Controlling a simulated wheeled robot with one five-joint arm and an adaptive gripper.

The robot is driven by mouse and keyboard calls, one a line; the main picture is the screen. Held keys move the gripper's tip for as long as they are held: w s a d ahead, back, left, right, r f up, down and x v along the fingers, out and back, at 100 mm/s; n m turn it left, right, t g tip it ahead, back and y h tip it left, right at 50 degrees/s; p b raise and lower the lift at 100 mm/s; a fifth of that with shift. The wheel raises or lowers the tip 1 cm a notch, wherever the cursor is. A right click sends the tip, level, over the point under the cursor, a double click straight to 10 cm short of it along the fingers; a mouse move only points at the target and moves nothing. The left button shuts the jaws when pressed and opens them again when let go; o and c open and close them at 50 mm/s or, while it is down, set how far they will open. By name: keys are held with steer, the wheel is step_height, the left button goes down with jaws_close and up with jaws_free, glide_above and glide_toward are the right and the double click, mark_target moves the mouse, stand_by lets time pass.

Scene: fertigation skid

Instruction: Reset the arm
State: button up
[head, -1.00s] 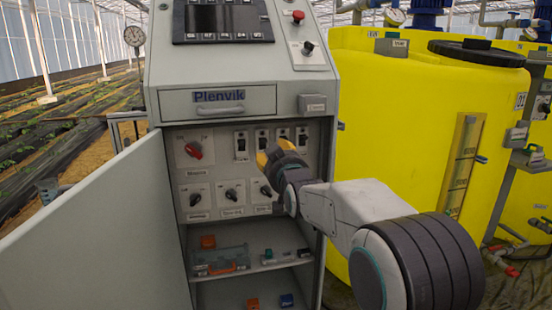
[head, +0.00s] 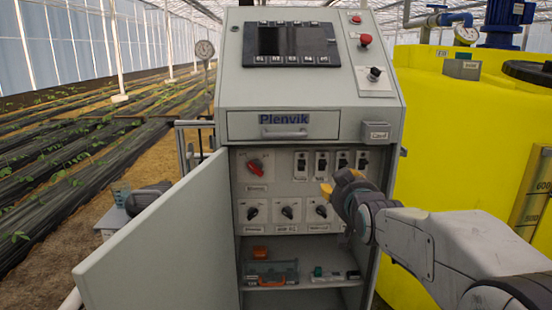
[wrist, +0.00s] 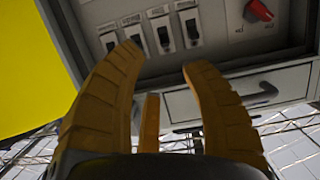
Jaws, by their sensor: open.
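My gripper (head: 340,186) is in front of the right part of the open control cabinet (head: 250,98), near its switch panel. In the wrist view my gripper (wrist: 170,100) shows its yellow fingers spread apart with nothing between them. Beyond the fingers are several small breaker switches (wrist: 163,36) and a red rotary switch (wrist: 258,10). In the head view the red rotary switch (head: 255,166) sits at the upper left of the panel, and black rotary knobs (head: 287,212) line the row below. The gripper and wrist partly cover the panel's right side.
The cabinet door (head: 160,240) stands open to the left. A shelf below the panel holds a small clear case (head: 271,272) and an orange block (head: 260,252). A yellow tank (head: 450,130) stands close on the right. Planted rows lie at the far left.

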steer(key=s+r+g+p, duration=0.2)
steer(key=s+g+p, duration=0.4)
steer(key=s+p, duration=0.5)
steer(key=s+r+g+p, duration=0.3)
steer(key=s+p, duration=0.7)
steer(key=s, duration=1.5)
steer(key=g, duration=0.2)
steer(key=shift+s+r+g+p, duration=0.2)
steer(key=shift+s+g+p, duration=0.1)
steer(key=shift+g+p, duration=0.1)
